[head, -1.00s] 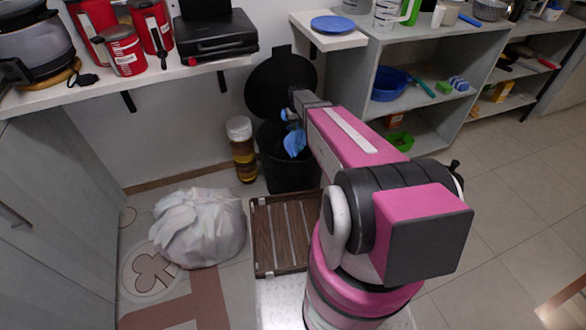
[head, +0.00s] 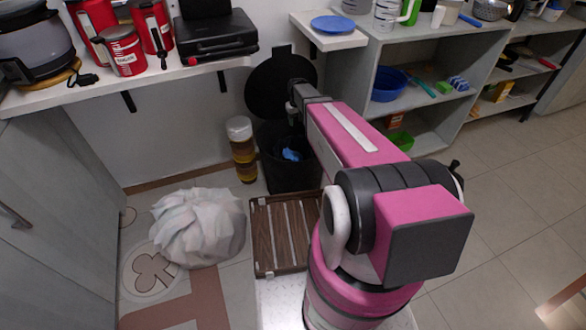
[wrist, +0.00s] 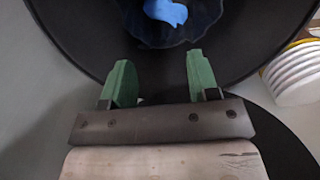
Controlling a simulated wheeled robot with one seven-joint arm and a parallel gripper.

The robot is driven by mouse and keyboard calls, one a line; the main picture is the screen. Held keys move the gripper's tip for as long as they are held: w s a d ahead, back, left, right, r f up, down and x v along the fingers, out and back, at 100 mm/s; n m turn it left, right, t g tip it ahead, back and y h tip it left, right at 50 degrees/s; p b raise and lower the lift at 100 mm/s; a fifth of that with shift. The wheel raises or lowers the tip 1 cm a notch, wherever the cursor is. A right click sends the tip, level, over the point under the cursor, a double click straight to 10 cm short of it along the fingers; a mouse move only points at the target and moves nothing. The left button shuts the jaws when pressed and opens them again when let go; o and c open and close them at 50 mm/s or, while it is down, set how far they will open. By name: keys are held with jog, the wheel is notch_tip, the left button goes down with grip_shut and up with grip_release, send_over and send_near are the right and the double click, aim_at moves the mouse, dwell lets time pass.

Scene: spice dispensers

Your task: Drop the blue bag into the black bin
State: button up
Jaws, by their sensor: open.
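The blue bag (head: 291,154) shows inside the mouth of the black bin (head: 290,178), whose round lid stands open against the wall. The bag (wrist: 166,11) also shows in the wrist view, within the dark bin opening (wrist: 100,30), ahead of my fingers and apart from them. My gripper (wrist: 158,82) has its two green fingers spread with nothing between them. In the head view it is at the end of my arm, above the bin, and its fingers are hard to make out. How deep the bag lies in the bin is hard to tell.
A brown and yellow jar stack with a white top (head: 240,150) stands just left of the bin. A slatted wooden crate (head: 260,235) and a white bag (head: 198,228) are on the floor in front. Shelves (head: 345,90) stand to the right.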

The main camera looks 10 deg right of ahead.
notch_tip(320, 180, up, 7)
jog(key=shift+r, duration=0.15)
